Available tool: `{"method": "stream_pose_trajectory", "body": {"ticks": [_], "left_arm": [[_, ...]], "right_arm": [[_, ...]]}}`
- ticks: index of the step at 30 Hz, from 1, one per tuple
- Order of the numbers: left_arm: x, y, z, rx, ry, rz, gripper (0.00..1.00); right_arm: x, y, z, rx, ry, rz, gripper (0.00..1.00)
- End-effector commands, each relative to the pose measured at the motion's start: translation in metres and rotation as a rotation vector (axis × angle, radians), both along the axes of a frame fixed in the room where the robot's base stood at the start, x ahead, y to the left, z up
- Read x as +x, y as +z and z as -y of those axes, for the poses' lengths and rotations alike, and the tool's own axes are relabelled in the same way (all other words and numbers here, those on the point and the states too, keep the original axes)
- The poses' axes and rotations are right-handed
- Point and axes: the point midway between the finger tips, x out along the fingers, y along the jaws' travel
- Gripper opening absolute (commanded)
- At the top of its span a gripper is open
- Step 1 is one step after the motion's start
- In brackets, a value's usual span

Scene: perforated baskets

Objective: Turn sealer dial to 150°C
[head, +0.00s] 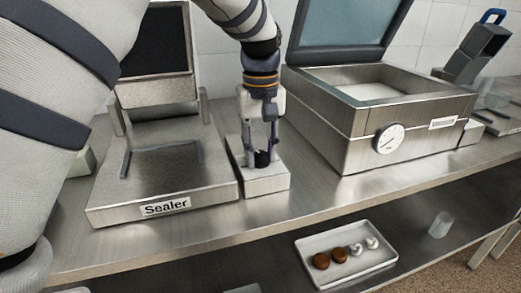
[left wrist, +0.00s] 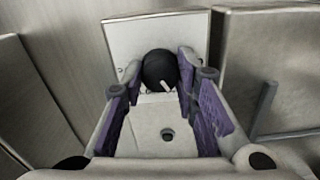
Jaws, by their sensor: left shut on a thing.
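The sealer (head: 165,185) is a steel machine with a "Sealer" label on its front, at the left of the bench in the head view. A small steel control box (head: 265,186) stands at its right side. The black sealer dial (left wrist: 160,69), a round knob with a white pointer line, sits on that box. My left gripper (head: 262,156) points down over the box, its fingers around the dial. In the left wrist view the purple-padded fingers (left wrist: 160,92) stand on both sides of the dial. No temperature marks are readable. My right gripper is not seen.
A steel vacuum-type machine (head: 400,118) with an open lid and a round white gauge (head: 390,138) stands to the right. A white tray (head: 345,253) with small brown and white items and a clear cup (head: 439,225) are on the lower shelf. The bench's front strip is clear.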

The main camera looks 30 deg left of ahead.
Motion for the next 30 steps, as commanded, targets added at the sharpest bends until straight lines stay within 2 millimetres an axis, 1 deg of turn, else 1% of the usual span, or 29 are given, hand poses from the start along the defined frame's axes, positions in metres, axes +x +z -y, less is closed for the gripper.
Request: {"method": "stream_pose_trajectory", "body": {"ticks": [18,30], "left_arm": [[-0.0001,-0.0007,0.0001,-0.001,-0.579,-0.001,0.00],[-0.0002,-0.0007,0.0004,-0.001,-0.879,-0.002,0.00]], "right_arm": [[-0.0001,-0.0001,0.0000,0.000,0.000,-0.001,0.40],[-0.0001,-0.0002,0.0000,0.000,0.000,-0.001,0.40]]}}
